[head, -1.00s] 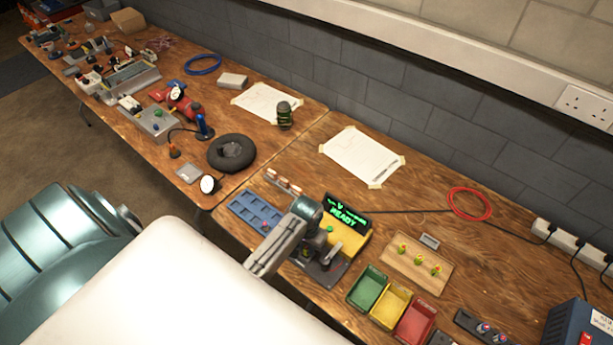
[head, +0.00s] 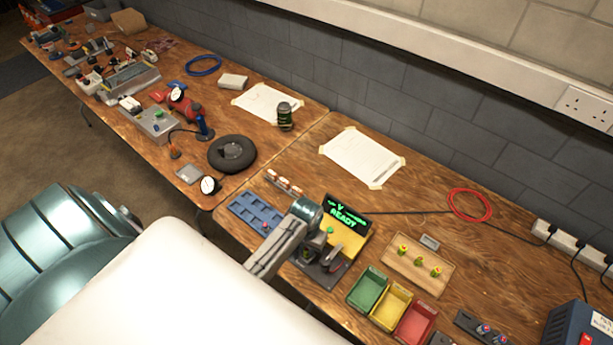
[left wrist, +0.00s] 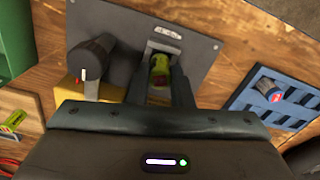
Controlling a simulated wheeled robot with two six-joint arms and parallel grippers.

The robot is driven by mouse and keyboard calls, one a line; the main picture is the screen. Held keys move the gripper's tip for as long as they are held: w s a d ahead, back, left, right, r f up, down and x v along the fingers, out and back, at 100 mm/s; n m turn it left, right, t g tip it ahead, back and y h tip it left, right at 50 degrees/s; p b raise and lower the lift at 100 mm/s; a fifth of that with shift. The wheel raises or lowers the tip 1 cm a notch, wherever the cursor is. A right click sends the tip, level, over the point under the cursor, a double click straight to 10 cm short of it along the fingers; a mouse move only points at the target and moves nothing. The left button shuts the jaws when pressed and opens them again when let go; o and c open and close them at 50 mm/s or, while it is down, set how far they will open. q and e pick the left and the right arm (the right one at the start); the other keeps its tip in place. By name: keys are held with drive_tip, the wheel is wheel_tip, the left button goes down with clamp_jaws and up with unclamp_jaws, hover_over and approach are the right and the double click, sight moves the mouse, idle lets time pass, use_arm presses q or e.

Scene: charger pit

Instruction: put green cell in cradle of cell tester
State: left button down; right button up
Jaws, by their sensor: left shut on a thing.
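The cell tester (head: 345,237) is on the bench, a yellow body with a dark screen reading READY in green and a grey base plate (left wrist: 205,50). My left gripper (head: 313,248) is over the base plate, pointing down. In the left wrist view its two fingers (left wrist: 161,82) are shut on the green cell (left wrist: 160,68), a small yellow-green cylinder. The cell is at the cradle area of the plate; whether it touches the cradle cannot be told. The cradle is mostly hidden by the fingers and cell. My right gripper is not in view.
A dark lever (left wrist: 92,58) stands beside the fingers. A blue tray (head: 256,212) with a cell lies left of the tester. Green (head: 368,288), yellow (head: 391,305) and red (head: 415,322) bins lie right. A wooden board (head: 416,264) holds several small cells.

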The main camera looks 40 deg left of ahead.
use_arm(q)
drive_tip(key=shift+f, duration=0.6)
idle(0.4)
drive_tip(key=shift+f, duration=0.35)
idle(0.3)
drive_tip(key=c, duration=1.2)
unclamp_jaws()
drive_tip(key=shift+r, duration=3.5)
